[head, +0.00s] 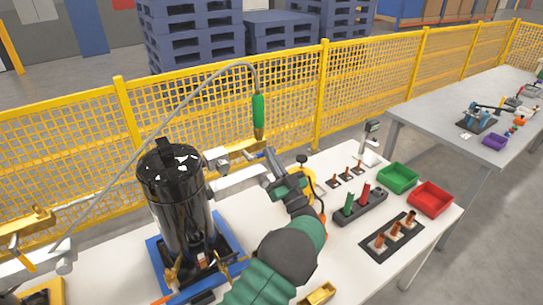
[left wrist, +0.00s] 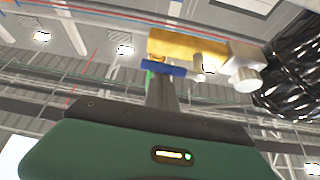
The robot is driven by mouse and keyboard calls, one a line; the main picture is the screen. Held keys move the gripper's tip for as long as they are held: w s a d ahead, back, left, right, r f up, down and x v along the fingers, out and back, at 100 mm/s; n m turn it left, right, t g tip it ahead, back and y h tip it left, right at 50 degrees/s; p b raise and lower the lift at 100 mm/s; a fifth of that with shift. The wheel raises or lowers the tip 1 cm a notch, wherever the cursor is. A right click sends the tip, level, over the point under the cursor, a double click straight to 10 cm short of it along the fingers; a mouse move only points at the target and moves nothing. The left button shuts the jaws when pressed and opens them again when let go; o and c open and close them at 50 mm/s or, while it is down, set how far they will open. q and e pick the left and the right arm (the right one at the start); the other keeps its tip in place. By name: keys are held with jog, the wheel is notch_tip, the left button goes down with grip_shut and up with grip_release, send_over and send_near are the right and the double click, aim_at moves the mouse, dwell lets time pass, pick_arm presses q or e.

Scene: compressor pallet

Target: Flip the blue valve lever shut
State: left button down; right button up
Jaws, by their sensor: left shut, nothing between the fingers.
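The blue valve lever (left wrist: 163,68) shows in the left wrist view as a short blue bar just under a brass valve body (left wrist: 188,46). My left gripper (head: 270,158) reaches up beside the brass piece's right end. It is shut and empty. In the left wrist view its dark fingers (left wrist: 161,90) end at the blue lever; I cannot tell whether they touch it. My right gripper is not in view.
On the white table (head: 345,280) stand a green bin (head: 398,178), a red bin (head: 430,199) and tool holders (head: 361,206) to the right. A hose with a green handle (head: 258,110) hangs behind the gripper. A yellow fence (head: 365,85) closes the back.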

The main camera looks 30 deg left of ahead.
pick_arm(q)
jog(key=shift+f+m+t+h, duration=0.1)
jog(key=shift+m+t+h, duration=0.2)
jog(key=shift+m, duration=0.2)
jog(key=s+a+f+m+t+h+p, duration=0.1)
jog(key=m+h+p, duration=0.4)
jog(key=m, duration=0.6)
jog(key=s+a+f+m+t+h+p, duration=0.1)
jog(key=s+f+m+h+p, duration=0.2)
jog(key=m+h+p, duration=0.3)
jog(key=shift+a+f+m+p, duration=0.15)
jog(key=shift+f+m+p, duration=0.6)
jog(key=shift+m, duration=2.05)
jog(key=shift+f, duration=0.15)
